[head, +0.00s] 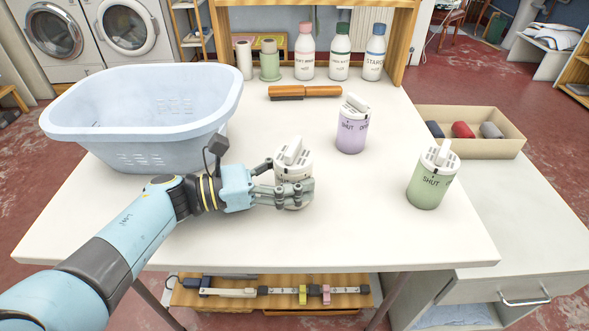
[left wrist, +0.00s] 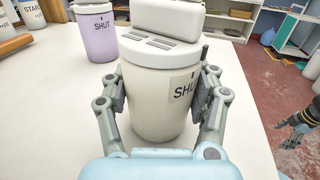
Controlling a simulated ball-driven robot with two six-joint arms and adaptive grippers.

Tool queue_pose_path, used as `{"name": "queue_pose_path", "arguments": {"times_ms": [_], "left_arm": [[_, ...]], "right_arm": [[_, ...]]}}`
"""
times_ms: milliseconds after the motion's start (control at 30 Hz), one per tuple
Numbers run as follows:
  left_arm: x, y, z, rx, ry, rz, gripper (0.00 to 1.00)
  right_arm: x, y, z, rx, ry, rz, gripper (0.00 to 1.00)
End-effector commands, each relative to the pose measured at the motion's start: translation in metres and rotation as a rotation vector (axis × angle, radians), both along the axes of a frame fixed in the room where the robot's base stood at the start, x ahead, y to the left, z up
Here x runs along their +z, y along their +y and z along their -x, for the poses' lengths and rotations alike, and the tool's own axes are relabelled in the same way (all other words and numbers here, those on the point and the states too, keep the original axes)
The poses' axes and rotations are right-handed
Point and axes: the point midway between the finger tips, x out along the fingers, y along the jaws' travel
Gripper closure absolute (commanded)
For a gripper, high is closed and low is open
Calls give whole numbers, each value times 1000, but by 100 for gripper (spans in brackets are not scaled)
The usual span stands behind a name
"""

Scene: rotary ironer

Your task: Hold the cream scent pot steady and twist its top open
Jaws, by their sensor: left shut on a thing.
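The cream scent pot (head: 292,160) stands upright near the middle of the white table, with a slotted top and a raised grip bar. It fills the middle of the left wrist view (left wrist: 152,100), where part of a SHUT label shows on its side. My left gripper (head: 285,192) is shut around the pot's body, one finger on each side, below the top. The top is seated on the body. My right gripper (left wrist: 287,135) shows only at the right edge of the left wrist view, away from the pot, with its dark fingers apart and empty.
A lilac pot (head: 351,130) and a green pot (head: 431,180) stand to the right. A pale blue basket (head: 150,150) is at left. A brush (head: 305,92) and several bottles (head: 340,55) are behind. A tan tray (head: 480,147) sits at right. The front right tabletop is clear.

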Motion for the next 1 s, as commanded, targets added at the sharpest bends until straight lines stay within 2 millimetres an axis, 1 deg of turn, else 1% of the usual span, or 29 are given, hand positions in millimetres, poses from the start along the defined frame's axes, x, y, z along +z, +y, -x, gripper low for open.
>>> {"name": "queue_pose_path", "arguments": {"times_ms": [667,700,800,1000], "left_arm": [[-4,0,0,0,0,0,79],[-5,0,0,0,0,-1,38],[-5,0,0,0,0,-1,25],[-5,0,0,0,0,0,25]], "right_arm": [[0,0,0,0,0,0,23],[0,0,0,0,0,0,23],[0,0,0,0,0,0,23],[0,0,0,0,0,0,23]]}}
